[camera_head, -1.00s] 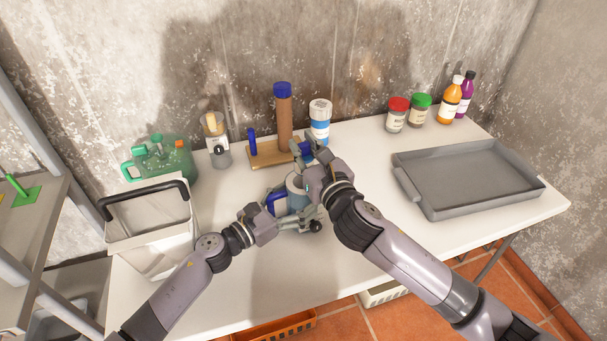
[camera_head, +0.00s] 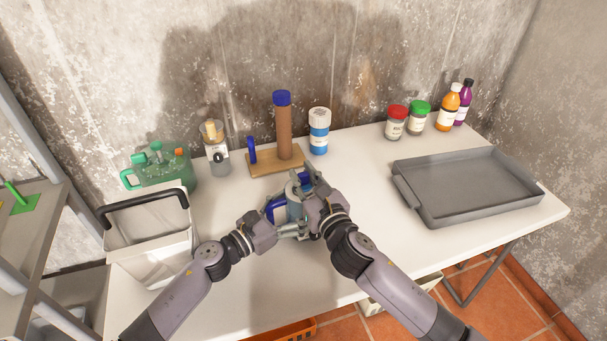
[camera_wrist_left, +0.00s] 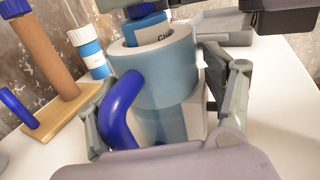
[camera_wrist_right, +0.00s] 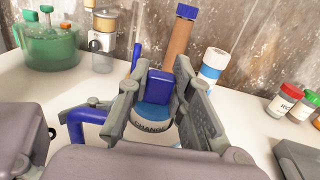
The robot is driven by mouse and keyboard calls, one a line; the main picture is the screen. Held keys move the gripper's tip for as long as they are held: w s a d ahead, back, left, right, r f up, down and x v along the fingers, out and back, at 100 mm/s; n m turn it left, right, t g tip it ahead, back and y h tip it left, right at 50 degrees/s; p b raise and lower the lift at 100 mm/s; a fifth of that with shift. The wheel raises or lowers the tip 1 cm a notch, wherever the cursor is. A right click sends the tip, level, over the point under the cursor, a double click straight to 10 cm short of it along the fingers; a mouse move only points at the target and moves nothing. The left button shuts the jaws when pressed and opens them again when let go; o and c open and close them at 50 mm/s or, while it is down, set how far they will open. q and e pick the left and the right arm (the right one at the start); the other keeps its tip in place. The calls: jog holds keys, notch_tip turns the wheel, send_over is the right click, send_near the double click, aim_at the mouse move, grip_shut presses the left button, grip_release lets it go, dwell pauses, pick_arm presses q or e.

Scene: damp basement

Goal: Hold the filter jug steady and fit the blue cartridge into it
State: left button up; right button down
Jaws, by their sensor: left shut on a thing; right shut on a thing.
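The filter jug (camera_head: 294,212) stands on the white table, a grey-blue cylinder with a blue handle. It also shows in the left wrist view (camera_wrist_left: 160,85). My left gripper (camera_head: 290,226) is shut on the jug, with one finger on each side of its body. My right gripper (camera_head: 307,181) is above the jug, shut on the blue cartridge's top knob. The cartridge (camera_wrist_left: 148,34) is upright in the jug's mouth, with its lettered side still partly above the rim. The right wrist view shows the blue knob (camera_wrist_right: 156,84) between the fingers. The cartridge's lower end is hidden inside the jug.
Behind the jug are a wooden stand (camera_head: 268,163) with a brown column (camera_head: 284,130) and a blue-and-white bottle (camera_head: 319,132). A grey tray (camera_head: 404,189) lies at right. A white bin (camera_head: 150,244) and green container (camera_head: 165,174) are at left. The table's front right is clear.

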jog(key=shift+f, duration=0.25)
jog(key=c, duration=1.4)
grip_release()
jog(key=shift+c, duration=0.2)
jog(key=shift+r, duration=0.3)
jog(key=v, duration=1.2)
jog(key=shift+r, duration=0.35)
pick_arm(q)
jog(key=o, duration=1.6)
jog(key=shift+o, duration=0.2)
